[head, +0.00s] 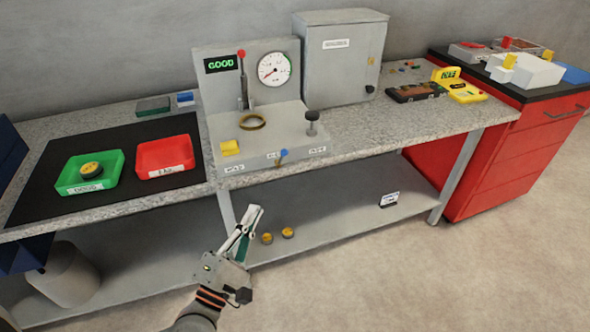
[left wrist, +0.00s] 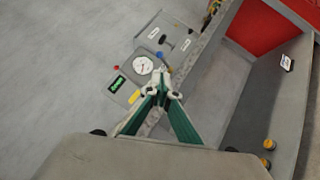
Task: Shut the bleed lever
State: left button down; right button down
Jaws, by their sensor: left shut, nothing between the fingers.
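The test rig (head: 255,145) stands on the bench with a small blue-tipped lever (head: 282,154) at its front edge, tilted slightly. A taller lever with a red knob (head: 241,54) stands upright beside the gauge. The labels on the rig are too small to read, so I cannot tell from them which is the bleed lever. My left gripper (head: 253,213) is shut and empty, in front of the bench and below the blue-tipped lever, apart from it. The left wrist view shows its fingers together, with the rig's gauge (left wrist: 143,66) beyond them. My right gripper is not in view.
Green (head: 70,182) and red (head: 151,166) trays lie left. A grey cabinet (head: 330,75) stands behind. Two yellow-topped pucks (head: 287,232) lie on the lower shelf.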

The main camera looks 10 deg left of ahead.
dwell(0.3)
pick_arm(q)
send_near(282, 156)
jog(key=x, duration=0.6)
jog(key=shift+w+d+r+p, duration=0.1)
jog(key=shift+d+r+p, duration=0.15)
jog(key=shift+r+p, duration=0.2)
